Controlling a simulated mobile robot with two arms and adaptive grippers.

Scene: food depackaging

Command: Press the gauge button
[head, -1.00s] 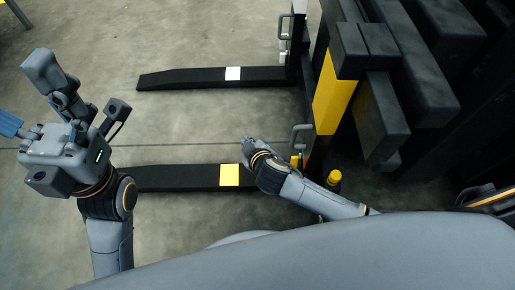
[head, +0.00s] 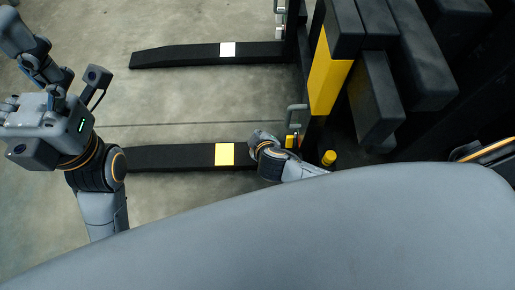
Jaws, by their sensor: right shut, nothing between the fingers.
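I cannot make out a gauge or its button in the head view. Small yellow (head: 289,141) and red (head: 297,141) parts stand at the foot of the black-and-yellow upright (head: 329,80), but they are too small to identify. My right gripper (head: 257,138) is shut and empty, just left of these parts and above the near black fork. Its fingers are small and partly hidden by the wrist. My left arm is at the left edge; its gripper (head: 22,45) is cut by the frame, and its fingers cannot be read.
Two black forks lie over the concrete floor, the far one with a white patch (head: 227,49), the near one with a yellow patch (head: 224,154). Grey handles (head: 295,114) and a yellow cap (head: 328,157) are by the upright. Dark beams fill the upper right. Open floor lies between the forks.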

